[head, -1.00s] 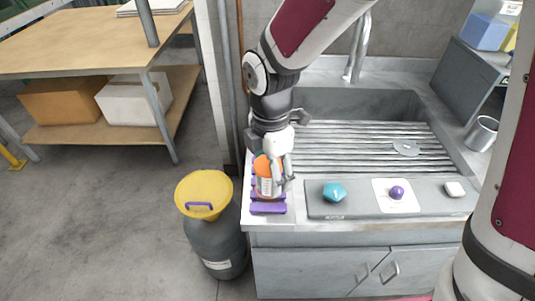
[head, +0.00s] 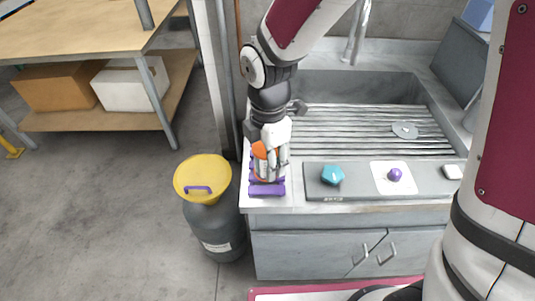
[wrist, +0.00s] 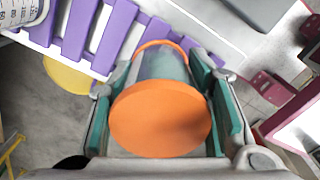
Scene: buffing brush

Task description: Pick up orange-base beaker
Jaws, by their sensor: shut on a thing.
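The orange-base beaker is a clear cylinder with orange ends. In the wrist view its orange disc (wrist: 160,118) faces the camera and the clear body (wrist: 163,65) runs away from it. In the head view the beaker (head: 264,170) is partly hidden by the fingers, over the purple rack (head: 266,190) at the counter's left front corner. My gripper (wrist: 165,90) is shut on the beaker, with a green-lined finger on each side. It also shows in the head view (head: 271,158). Whether the beaker still touches the rack cannot be told.
A white marked cylinder (wrist: 18,12) stands by the rack. The yellow-lidded drum (head: 203,170) stands left of the counter. The ribbed sink (head: 375,135) lies behind.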

